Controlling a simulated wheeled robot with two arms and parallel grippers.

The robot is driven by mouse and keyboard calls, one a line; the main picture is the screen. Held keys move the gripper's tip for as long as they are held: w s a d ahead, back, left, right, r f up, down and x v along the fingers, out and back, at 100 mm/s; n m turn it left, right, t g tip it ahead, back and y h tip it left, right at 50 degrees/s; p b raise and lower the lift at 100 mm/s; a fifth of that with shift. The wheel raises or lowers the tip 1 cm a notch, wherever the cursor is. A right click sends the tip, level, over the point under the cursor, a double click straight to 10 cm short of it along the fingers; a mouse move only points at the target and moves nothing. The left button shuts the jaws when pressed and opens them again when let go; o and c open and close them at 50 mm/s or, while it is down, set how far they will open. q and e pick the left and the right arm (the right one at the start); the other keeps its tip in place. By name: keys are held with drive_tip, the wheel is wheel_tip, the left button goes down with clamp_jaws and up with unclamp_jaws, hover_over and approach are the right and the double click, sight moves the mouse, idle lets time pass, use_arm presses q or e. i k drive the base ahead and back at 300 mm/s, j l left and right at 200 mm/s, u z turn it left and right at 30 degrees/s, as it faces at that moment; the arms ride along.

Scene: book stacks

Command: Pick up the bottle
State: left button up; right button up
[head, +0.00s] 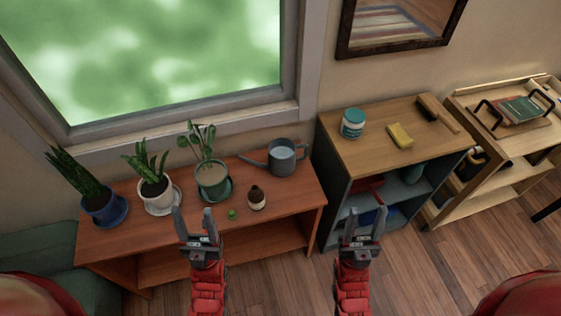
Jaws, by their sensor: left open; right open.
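A small bottle (256,199), dark brown on top with a pale lower part, stands upright on the reddish wooden plant bench (285,203), right of the potted plants. My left gripper (194,215) is open and empty, in front of the bench and to the left of the bottle in the picture. My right gripper (367,215) is open and empty, to the right of the bottle and in front of the grey-sided shelf. Neither gripper touches the bottle.
Potted plants in a blue pot (104,211), a white pot (155,194) and a green pot (212,179) line the bench. A grey watering can (286,158) stands behind the bottle. A small green object (232,214) lies left of it. A shelf (352,150) holds a teal-lidded jar (352,123) and yellow sponge (400,136).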

sight(255, 195)
drive_tip(key=l+u, duration=0.75)
drive_tip(key=l, duration=0.3)
drive_tip(key=k+l+u, duration=0.1)
drive_tip(key=l+u, duration=0.3)
drive_tip(key=l, duration=0.1)
